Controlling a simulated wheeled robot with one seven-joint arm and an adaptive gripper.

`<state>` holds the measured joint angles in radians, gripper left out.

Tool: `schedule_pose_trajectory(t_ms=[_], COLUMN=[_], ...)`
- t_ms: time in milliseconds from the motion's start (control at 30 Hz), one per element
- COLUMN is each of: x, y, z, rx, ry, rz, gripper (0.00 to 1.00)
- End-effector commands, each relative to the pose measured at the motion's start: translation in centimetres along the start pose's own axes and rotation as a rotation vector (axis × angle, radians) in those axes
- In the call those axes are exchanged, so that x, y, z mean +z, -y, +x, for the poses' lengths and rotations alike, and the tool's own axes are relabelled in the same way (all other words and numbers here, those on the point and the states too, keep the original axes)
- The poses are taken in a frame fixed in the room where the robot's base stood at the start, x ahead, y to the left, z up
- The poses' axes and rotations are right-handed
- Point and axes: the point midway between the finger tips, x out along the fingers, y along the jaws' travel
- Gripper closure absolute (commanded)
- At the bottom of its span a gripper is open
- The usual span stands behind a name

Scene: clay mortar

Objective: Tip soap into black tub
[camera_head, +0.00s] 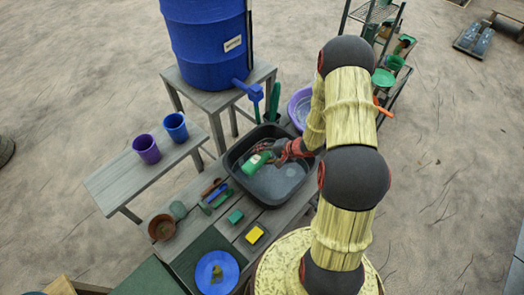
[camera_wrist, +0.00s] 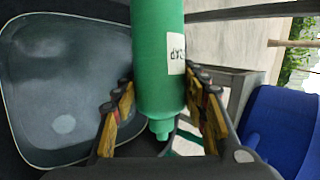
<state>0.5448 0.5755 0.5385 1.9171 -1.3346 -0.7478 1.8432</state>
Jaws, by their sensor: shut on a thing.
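The soap is a green bottle with a white label. In the head view the soap bottle (camera_head: 256,163) is tilted over the black tub (camera_head: 240,184), at the tub's left part. In the wrist view the soap bottle (camera_wrist: 158,60) lies between the fingers of my gripper (camera_wrist: 162,105), which is shut on it. A narrow nozzle-like end points down in that picture. The black tub (camera_wrist: 12,100) fills the wrist view's left side, with a greyish surface inside it. In the head view my gripper (camera_head: 272,154) is partly hidden by the bottle and arm.
A blue barrel (camera_head: 203,45) with a tap stands on a stand behind the tub. A purple basin (camera_head: 299,101) is behind my arm. Purple (camera_head: 146,150) and blue (camera_head: 176,128) cups stand on a left bench. Brushes, a yellow sponge (camera_head: 254,235) and a blue plate (camera_head: 217,280) lie in front.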

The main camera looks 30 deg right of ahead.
Motion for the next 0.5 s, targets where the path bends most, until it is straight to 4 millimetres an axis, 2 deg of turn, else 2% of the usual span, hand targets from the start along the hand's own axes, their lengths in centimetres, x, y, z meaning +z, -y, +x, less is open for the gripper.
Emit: schedule_pose_trajectory(t_ms=[500], x=[-0.17], y=[-0.18], z=[0.04], rx=[-0.061], ry=[0.177], rz=[0.167], gripper=[0.94])
